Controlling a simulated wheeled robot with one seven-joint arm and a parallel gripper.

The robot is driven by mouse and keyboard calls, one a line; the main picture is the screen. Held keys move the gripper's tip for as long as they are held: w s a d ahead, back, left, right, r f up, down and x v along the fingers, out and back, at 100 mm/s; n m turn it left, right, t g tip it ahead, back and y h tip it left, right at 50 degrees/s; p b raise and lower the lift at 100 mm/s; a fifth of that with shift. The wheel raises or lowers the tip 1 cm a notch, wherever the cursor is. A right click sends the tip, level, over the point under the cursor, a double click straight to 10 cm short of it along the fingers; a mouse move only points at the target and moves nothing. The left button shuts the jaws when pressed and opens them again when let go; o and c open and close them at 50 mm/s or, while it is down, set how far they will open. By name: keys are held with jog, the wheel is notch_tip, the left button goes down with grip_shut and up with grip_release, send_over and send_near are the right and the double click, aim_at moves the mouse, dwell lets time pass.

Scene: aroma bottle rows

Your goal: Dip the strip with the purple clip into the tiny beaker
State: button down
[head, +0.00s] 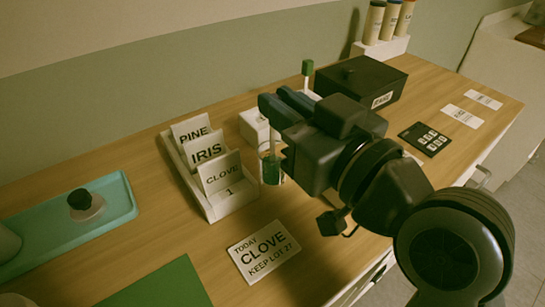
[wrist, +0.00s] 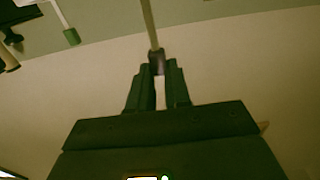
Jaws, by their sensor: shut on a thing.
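My gripper (head: 275,98) is over the table, pointing left in the head view. In the wrist view my gripper (wrist: 157,72) is shut on a small dark purple clip (wrist: 156,58). A thin pale strip (wrist: 149,22) runs out from the clip. In the head view the strip (head: 272,138) hangs below the fingers toward a small clear beaker (head: 271,176) with greenish contents. The strip appears to reach the beaker's mouth; I cannot tell how deep its tip is. The clip is hidden by the fingers in the head view.
A green-clipped strip (head: 307,68) stands behind my gripper, near a white block (head: 253,127). A card rack (head: 215,202) is left of the beaker, a CLOVE card (head: 264,251) in front. A black box (head: 361,78) is behind, a teal tray (head: 118,203) far left.

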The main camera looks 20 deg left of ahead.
notch_tip(320, 180, up, 7)
jog(key=p, duration=0.5)
dwell(0.3)
